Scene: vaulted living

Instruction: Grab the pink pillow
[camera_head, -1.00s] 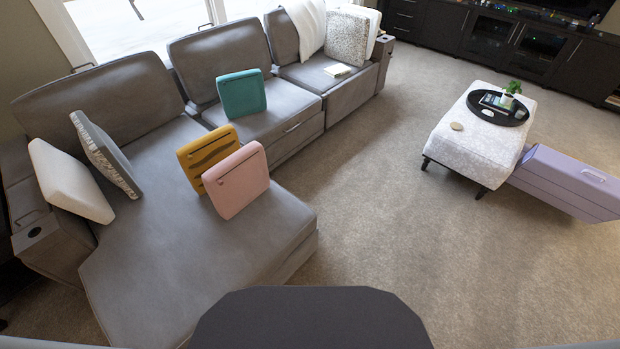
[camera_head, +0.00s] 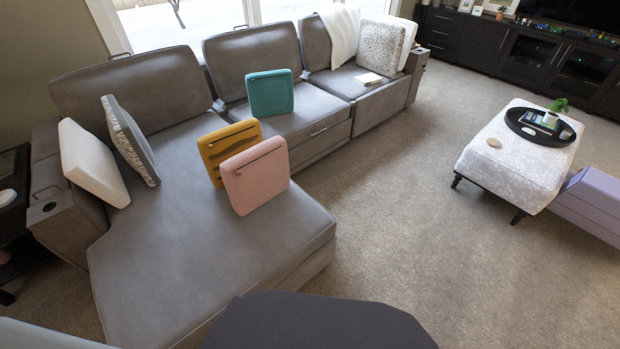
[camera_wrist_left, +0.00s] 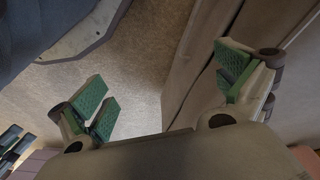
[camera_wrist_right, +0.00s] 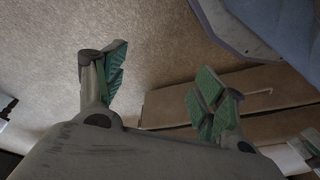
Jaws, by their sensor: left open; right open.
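The pink pillow (camera_head: 256,177) stands on the grey sofa's chaise (camera_head: 180,235) in the head view, leaning close against the mustard pillow (camera_head: 214,149) behind it. Its front face is in plain view. My left gripper (camera_wrist_left: 165,90) shows in the left wrist view with its green-padded fingers wide apart and nothing between them. My right gripper (camera_wrist_right: 160,85) shows in the right wrist view, also open and empty. Neither gripper appears in the head view, and neither wrist view clearly shows the pink pillow.
A teal pillow (camera_head: 270,93) stands on the middle seat. White (camera_head: 94,163) and grey (camera_head: 130,140) cushions lean at the chaise's left side. A white ottoman (camera_head: 502,170) with a black tray (camera_head: 522,127) and a purple box (camera_head: 592,203) stand at right. Carpet (camera_head: 400,220) between is clear.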

